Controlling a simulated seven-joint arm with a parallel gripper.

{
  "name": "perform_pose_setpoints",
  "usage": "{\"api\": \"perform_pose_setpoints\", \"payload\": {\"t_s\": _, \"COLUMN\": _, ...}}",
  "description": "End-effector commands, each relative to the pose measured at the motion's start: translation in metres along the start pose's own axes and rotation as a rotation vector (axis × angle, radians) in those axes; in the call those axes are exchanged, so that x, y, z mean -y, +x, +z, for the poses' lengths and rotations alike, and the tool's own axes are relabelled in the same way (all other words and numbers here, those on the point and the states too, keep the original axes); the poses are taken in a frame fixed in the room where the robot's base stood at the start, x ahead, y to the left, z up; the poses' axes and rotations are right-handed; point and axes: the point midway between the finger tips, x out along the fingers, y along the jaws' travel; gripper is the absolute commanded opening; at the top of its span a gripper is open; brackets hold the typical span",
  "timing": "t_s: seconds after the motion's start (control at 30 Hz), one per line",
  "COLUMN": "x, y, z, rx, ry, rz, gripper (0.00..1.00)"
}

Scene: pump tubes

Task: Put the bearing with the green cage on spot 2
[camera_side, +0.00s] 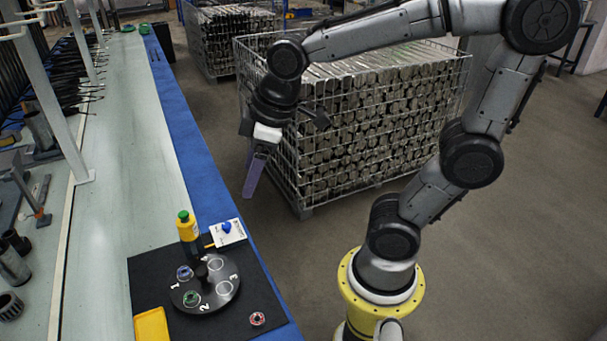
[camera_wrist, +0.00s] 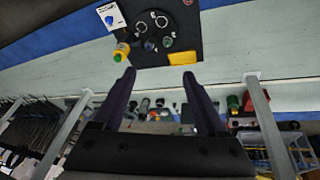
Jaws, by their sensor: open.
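The bearing with the green cage (camera_side: 191,298) lies on the round dark plate (camera_side: 208,306), in the ring at the front left. It shows only small and dark in the wrist view (camera_wrist: 167,42). The printed 1 and 2 stand on either side of that ring, so I cannot tell which number it belongs to. A bearing with a bluish cage (camera_side: 185,272) lies in the ring behind it. The rings at right (camera_side: 224,288) and back (camera_side: 214,262) look empty. My gripper (camera_side: 250,194) is open and empty, high and away from the plate; its fingers (camera_wrist: 159,74) show in the wrist view.
The plate has a dark central post (camera_side: 202,269) and sits on a black mat (camera_side: 150,275). A red-caged bearing (camera_side: 257,319) lies on the mat. A yellow bottle (camera_side: 188,230) with green cap, a white card (camera_side: 228,238) with a blue item, and a yellow tray (camera_side: 152,326) surround the plate.

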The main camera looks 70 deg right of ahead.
Motion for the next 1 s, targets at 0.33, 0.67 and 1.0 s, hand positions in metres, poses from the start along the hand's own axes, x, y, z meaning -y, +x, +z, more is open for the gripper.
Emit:
{"api": "perform_pose_setpoints", "payload": {"t_s": 0.33, "x": 0.024, "y": -0.036, "z": 0.080, "rx": -0.117, "ry": 0.384, "rz": 0.040, "gripper": 0.75}}
{"api": "perform_pose_setpoints", "payload": {"t_s": 0.67, "x": 0.025, "y": -0.036, "z": 0.084, "rx": -0.122, "ry": 0.410, "rz": 0.040, "gripper": 0.75}}
{"api": "perform_pose_setpoints", "payload": {"t_s": 1.0, "x": 0.025, "y": -0.036, "z": 0.084, "rx": -0.122, "ry": 0.408, "rz": 0.040, "gripper": 0.75}}
